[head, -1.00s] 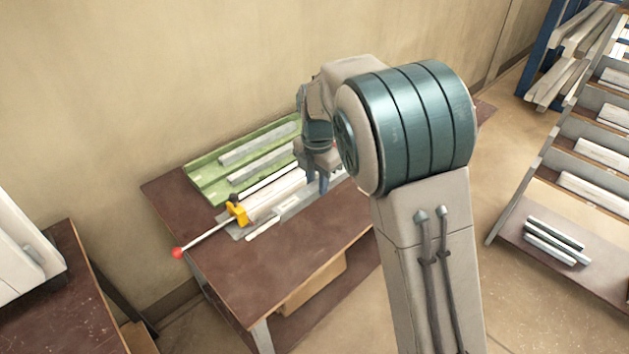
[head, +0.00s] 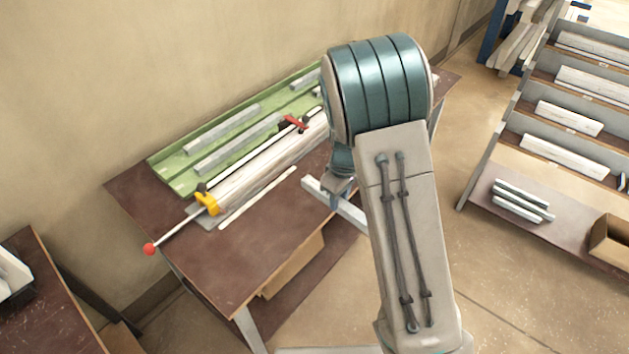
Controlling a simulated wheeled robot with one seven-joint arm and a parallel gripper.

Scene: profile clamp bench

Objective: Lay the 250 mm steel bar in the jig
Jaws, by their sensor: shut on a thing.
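My gripper (head: 334,197) is shut on a light grey bar (head: 351,213), which I take to be the steel bar. Its length cannot be read. The bar slants down to the right, at the table's front edge, and my arm hides its right end. The jig (head: 268,168) lies along the table, left of and apart from the held bar. It has a pale long block, a yellow clamp (head: 207,202) at its left end and a red lever (head: 294,123) farther along. A rod with a red ball (head: 149,249) sticks out to the left. My arm hides the jig's far right end.
A green tray (head: 170,172) with several grey bars lies behind the jig. A thin pale strip (head: 257,198) lies in front of it. The table's front left (head: 225,260) is clear. A shelf rack with bars (head: 521,200) stands at right.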

